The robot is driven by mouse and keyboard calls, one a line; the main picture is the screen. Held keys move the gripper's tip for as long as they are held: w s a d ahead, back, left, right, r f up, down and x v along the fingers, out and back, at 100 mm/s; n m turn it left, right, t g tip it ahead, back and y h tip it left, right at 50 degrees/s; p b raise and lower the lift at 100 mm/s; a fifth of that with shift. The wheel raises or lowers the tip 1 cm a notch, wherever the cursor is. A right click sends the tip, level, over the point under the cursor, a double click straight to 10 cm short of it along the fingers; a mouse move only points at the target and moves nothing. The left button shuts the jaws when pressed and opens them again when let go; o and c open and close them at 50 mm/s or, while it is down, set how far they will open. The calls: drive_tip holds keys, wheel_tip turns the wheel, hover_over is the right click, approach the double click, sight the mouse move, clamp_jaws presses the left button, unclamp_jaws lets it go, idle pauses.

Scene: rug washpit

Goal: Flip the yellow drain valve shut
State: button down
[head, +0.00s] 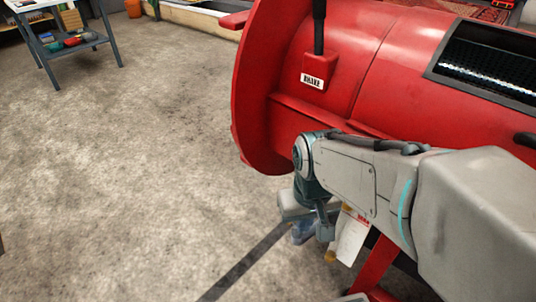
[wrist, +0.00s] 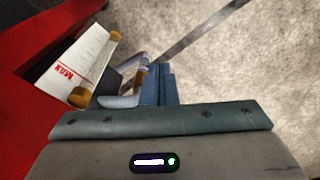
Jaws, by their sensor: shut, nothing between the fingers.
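I cannot clearly make out the yellow drain valve in either view. A white piece with red lettering reading MAX (wrist: 75,62) has amber-brown ends and sits beside the red machine in the wrist view. The same white piece shows in the head view (head: 350,238), partly behind my arm. I cannot tell whether its amber ends belong to the valve. My gripper (head: 308,232) hangs low beside the machine, just left of the white piece. In the wrist view my gripper (wrist: 147,75) is shut and empty, close to the right of that piece; contact is unclear.
The large red drum machine (head: 345,60) fills the right side, with a black lever above a BRAKE label (head: 312,81). A dark strip (head: 245,262) crosses the concrete floor. A work table (head: 75,40) stands at the far left. The floor between is open.

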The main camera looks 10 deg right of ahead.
drive_tip(key=shift+a, duration=0.1)
drive_tip(key=w+a+f+n+t+h+p, duration=0.3)
drive_tip(key=w+a+f+h, duration=0.3)
drive_tip(key=f, duration=0.4)
drive_tip(key=w+a+f+n+t+h+p, duration=0.3)
drive_tip(key=w+a+f+t+h+p, duration=0.2)
drive_tip(key=w+f+h, duration=0.4)
drive_tip(key=shift+w+a+f+n+t, duration=0.4)
drive_tip(key=shift+w+a+f, duration=0.05)
drive_tip(key=shift+w+a, duration=0.1)
drive_tip(key=shift+d, duration=0.15)
